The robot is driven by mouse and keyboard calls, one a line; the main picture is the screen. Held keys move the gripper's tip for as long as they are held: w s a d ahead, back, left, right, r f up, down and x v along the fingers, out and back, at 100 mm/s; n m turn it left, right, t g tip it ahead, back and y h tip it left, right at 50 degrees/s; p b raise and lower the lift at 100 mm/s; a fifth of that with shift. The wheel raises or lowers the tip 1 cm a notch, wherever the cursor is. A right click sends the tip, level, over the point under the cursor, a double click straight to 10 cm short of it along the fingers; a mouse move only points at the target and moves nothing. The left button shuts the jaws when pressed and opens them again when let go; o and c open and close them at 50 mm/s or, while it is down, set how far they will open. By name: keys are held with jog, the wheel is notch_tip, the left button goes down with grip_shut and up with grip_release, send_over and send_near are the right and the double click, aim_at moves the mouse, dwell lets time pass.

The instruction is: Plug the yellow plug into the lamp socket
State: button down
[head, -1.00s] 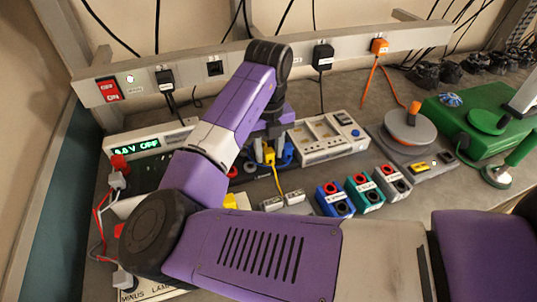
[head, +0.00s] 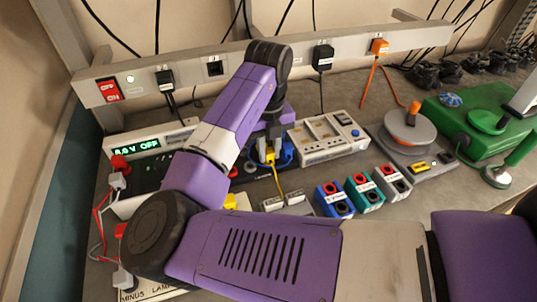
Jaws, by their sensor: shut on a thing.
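My gripper (head: 269,151) points down in the middle of the bench, just below my purple forearm. It is shut on the yellow plug (head: 270,156), from which a yellow cord (head: 277,180) runs down. The fingers and arm hide part of the plug, and whether its underside touches anything cannot be told. A board at the lower left has a label reading "MINUS LAM..." (head: 150,294); my arm covers the rest of it. No socket can be clearly identified as the lamp socket; an empty dark socket (head: 214,68) is in the wall strip.
Blue, teal and grey twin-hole blocks (head: 335,200) stand right of the gripper. A light panel (head: 330,137) is behind them. A power supply (head: 150,144) with a lit display stands left. A round grey turntable (head: 408,130) and green box (head: 475,120) are at the right.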

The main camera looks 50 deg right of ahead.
aim_at(269, 151)
jog(key=c, duration=1.8)
grip_release()
grip_shut()
jog(key=shift+r+p, duration=0.95)
jog(key=shift+r, duration=0.3)
jog(key=shift+r+p, duration=1.25)
jog(key=shift+r, duration=0.4)
